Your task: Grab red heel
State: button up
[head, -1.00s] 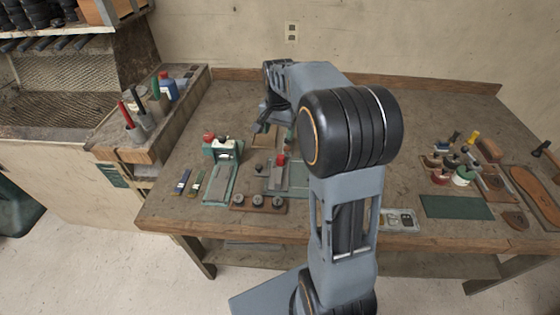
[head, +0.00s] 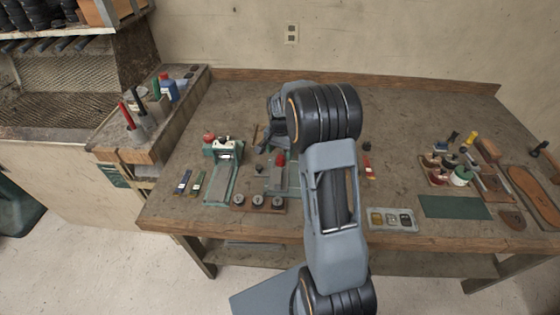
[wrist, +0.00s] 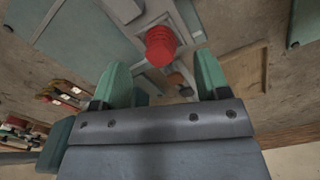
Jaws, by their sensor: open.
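A red ribbed, knob-like piece (wrist: 160,45) stands on a grey metal fixture in the wrist view, ahead of and between my fingertips. It looks like the red piece (head: 280,160) on the green-based fixture in the head view; I cannot tell whether it is a heel. Small dark-red pieces (head: 436,179) lie in the tray at right and could also be heels. My gripper (wrist: 163,75) is open, its two green fingers apart with nothing held between them.
A green press (head: 222,180) stands left of the fixture. A wooden block with several round knobs (head: 258,203) lies in front. A grey tray (head: 392,219) and a green mat (head: 455,207) lie to the right.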

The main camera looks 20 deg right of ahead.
aim_at(280, 156)
jog(key=shift+w+d+f+p, duration=0.15)
jog(key=shift+f+p, duration=0.2)
jog(key=shift+f, duration=1.75)
jog(key=shift+c, duration=0.4)
jog(key=c, duration=0.9)
